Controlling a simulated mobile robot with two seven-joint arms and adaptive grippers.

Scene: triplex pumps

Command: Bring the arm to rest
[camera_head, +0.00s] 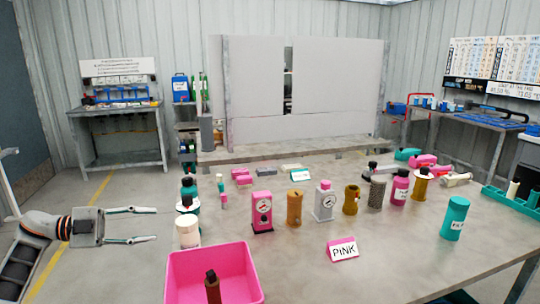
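My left gripper (148,224) reaches in from the left. Its two fingers are spread apart and nothing shows between them. It is left of the table's near-left corner and of the pink bin (183,282), and it touches nothing that I can see. My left arm bends in from the lower left edge of the picture. My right gripper does not show.
The grey table (300,270) carries a pink gauge unit (262,212), a grey gauge unit (324,203), a teal cylinder (454,219) and a PINK sign (342,249). A dark-topped brown bottle (212,288) shows in the bin. A white-topped container (188,231) stands nearest my gripper.

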